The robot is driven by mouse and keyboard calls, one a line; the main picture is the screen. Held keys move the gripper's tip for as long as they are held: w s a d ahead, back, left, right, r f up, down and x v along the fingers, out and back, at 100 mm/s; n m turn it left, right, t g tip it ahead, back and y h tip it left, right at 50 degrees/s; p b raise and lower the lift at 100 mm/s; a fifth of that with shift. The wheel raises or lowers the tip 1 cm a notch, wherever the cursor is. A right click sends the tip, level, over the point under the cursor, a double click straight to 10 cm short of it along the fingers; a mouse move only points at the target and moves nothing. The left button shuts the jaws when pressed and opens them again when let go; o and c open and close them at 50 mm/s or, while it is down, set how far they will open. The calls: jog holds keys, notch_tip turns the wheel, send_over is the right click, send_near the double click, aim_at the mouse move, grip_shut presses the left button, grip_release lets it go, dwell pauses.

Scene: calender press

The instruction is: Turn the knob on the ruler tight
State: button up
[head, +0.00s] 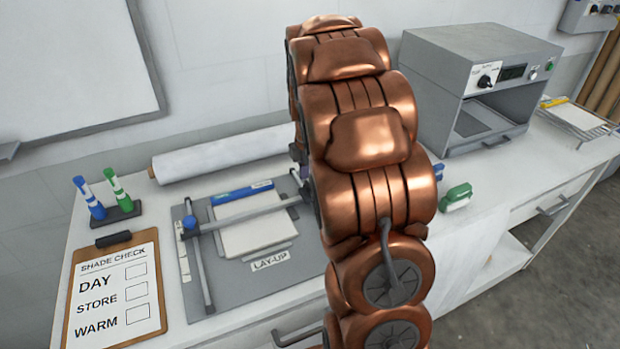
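A small blue knob (189,222) sits at the left end of the ruler (245,215), where it meets an upright grey rail (203,272). The ruler is a thin grey bar lying across the grey lay-up board (285,282) over pale sheets (245,238). Its right end runs toward my copper arm, which hides the board's right part. My gripper does not show clearly; my arm stands in front of where it could be. Nothing of mine is seen touching the blue knob. How tight the knob is cannot be told.
A white roll (225,153) lies behind the board. A pen stand (117,215) and a shade check clipboard (118,290) are at left.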

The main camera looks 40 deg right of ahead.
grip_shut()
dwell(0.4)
